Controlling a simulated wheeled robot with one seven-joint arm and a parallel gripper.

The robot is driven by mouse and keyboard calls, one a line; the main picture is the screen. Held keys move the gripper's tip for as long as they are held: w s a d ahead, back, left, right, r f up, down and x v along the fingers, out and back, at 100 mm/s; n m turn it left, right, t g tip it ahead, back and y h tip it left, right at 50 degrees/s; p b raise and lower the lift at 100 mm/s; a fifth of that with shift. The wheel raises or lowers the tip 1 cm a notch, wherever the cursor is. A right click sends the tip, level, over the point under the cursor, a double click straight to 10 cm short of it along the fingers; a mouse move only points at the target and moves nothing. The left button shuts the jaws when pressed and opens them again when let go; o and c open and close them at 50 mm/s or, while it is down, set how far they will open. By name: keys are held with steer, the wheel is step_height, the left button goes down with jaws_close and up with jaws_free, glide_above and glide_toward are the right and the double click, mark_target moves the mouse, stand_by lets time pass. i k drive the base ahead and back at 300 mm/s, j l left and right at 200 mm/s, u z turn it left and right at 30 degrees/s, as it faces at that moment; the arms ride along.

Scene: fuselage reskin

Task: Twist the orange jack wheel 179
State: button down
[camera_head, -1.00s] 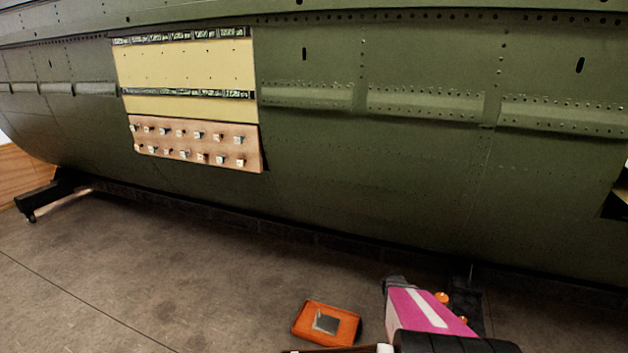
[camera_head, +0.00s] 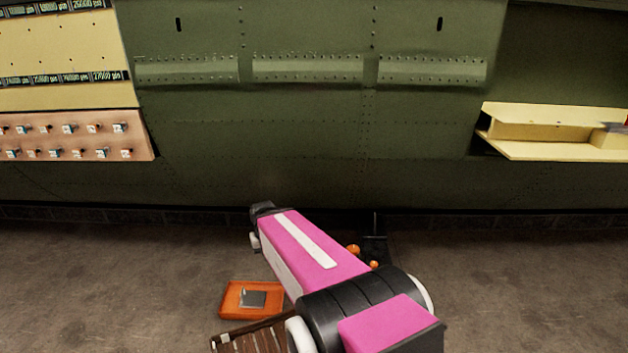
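Two small orange round parts show low in front of the fuselage, just right of my pink arm link: an upper one (camera_head: 353,249) and a lower one (camera_head: 374,265). They sit beside a dark stand (camera_head: 374,246) on the floor, which looks like a jack. My arm covers part of this area, and I cannot tell which orange part is the jack wheel. My pink and black arm reaches up from the bottom of the view, ending in a dark part at its upper left. I cannot make out gripper fingers on it.
The green fuselage (camera_head: 300,115) spans the view. A pin board (camera_head: 75,138) is at left, and a cream shelf-like part (camera_head: 550,148) at right. An orange tray (camera_head: 235,298) and a brown slatted item (camera_head: 250,335) lie below. Floor is clear at both sides.

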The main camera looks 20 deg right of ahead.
mark_target(355, 249)
steer(key=k+l, duration=1)
steer(key=l, duration=0.2)
steer(key=k+l, duration=0.1)
steer(key=l, duration=0.4)
steer(key=k+l, duration=0.1)
steer(key=l, duration=0.4)
steer(key=l+u, duration=0.1)
steer(key=l, duration=0.4)
steer(key=k+l, duration=0.2)
steer(key=l, duration=0.3)
steer(key=i+l, duration=0.15)
steer(key=l, duration=0.2)
steer(key=i+l, duration=0.2)
steer(key=l, duration=0.15)
steer(key=i+l, duration=0.15)
steer(key=l, duration=0.2)
steer(key=i+l, duration=0.15)
steer(key=l, duration=0.2)
